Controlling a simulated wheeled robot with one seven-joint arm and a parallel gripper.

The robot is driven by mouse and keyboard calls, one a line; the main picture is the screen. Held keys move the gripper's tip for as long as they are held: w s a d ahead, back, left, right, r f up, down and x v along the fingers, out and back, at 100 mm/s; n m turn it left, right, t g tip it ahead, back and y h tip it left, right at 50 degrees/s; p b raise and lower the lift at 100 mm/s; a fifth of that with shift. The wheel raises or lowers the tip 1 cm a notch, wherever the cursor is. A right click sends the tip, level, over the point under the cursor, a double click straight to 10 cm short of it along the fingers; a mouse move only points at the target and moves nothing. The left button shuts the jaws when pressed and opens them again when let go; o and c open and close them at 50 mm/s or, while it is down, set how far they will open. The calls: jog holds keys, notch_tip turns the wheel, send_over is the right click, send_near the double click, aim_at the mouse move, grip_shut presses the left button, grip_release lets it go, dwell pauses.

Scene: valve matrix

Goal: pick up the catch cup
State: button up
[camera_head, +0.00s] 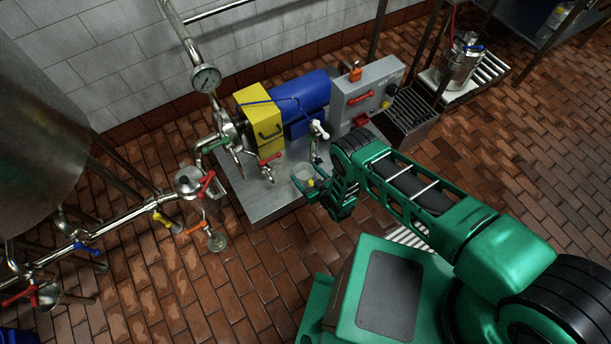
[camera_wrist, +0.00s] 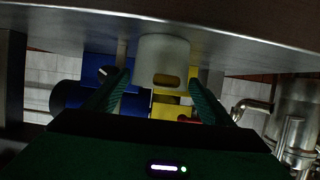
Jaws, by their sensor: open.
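The catch cup (camera_head: 303,171) is a pale, whitish cup standing near the front edge of the metal platform (camera_head: 258,207), below the small valves. In the wrist view, which looks upside down, the cup (camera_wrist: 163,52) is centred, with a dark slot-shaped mark near its rim. My gripper (camera_head: 309,187) is at the platform edge, right at the cup. In the wrist view my gripper (camera_wrist: 160,84) is open, with one green finger on each side of the cup. I cannot tell whether either finger touches it.
A white-handled valve (camera_head: 319,130) rises just behind the cup, and a red-handled valve (camera_head: 269,162) is to its left. A yellow box (camera_head: 260,118), blue motor (camera_head: 300,98) and grey control box (camera_head: 367,92) stand behind. The platform's front left is clear.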

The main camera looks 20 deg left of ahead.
jog(key=c, duration=0.8)
jog(key=shift+r, duration=0.15)
